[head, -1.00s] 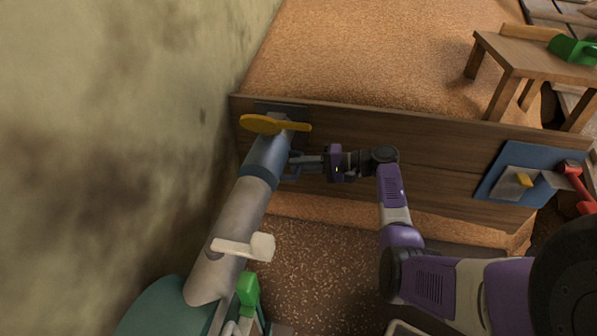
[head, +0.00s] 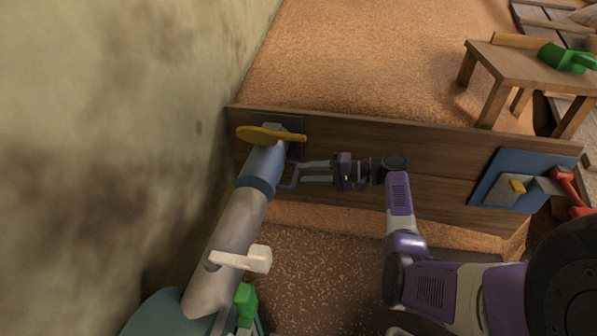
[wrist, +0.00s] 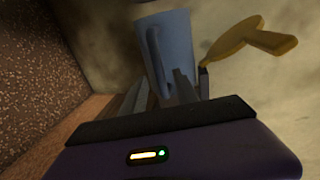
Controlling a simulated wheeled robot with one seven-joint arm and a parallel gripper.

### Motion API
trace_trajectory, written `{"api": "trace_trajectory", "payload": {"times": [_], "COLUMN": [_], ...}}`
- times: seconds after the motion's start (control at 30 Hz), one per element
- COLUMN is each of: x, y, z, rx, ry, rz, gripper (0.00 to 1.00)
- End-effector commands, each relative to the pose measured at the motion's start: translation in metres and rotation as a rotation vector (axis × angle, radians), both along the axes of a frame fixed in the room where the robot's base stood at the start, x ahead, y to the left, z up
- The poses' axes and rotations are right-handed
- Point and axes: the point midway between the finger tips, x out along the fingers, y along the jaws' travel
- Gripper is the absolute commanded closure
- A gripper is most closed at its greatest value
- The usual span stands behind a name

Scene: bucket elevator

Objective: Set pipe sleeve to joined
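The pipe sleeve (head: 262,165) is a blue tube with a darker blue band, around the upper end of the grey pipe (head: 236,228). Its upper end lies by a dark plate (head: 291,126) on the wooden board, partly under a yellow lever; I cannot tell whether it is fully seated. A blue loop handle (head: 291,181) sticks out from its right side. The sleeve (wrist: 176,42) and handle (wrist: 154,50) also show in the wrist view. My gripper (head: 303,172) points left at the handle, fingers apart and seemingly empty, with the tips close to it.
The yellow lever (head: 268,134) lies over the sleeve's top. A pale lever (head: 240,259) sticks out lower on the pipe. The wooden board (head: 400,165) runs behind my gripper, with a blue panel (head: 490,188) at its right. A mottled wall (head: 110,130) is close at left.

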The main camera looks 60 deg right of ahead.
Motion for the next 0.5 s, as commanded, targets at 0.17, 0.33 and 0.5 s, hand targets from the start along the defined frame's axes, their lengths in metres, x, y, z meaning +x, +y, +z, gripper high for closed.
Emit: {"api": "trace_trajectory", "payload": {"times": [0.17, 0.33, 0.5], "x": [-0.025, -0.036, -0.037], "y": [-0.009, -0.013, -0.014], "z": [0.007, 0.008, 0.008], "rx": [0.002, 0.0, 0.001], "ry": [0.001, 0.001, 0.001], "rz": [-0.001, -0.001, 0.0], "gripper": [0.64, 0.64, 0.64]}}
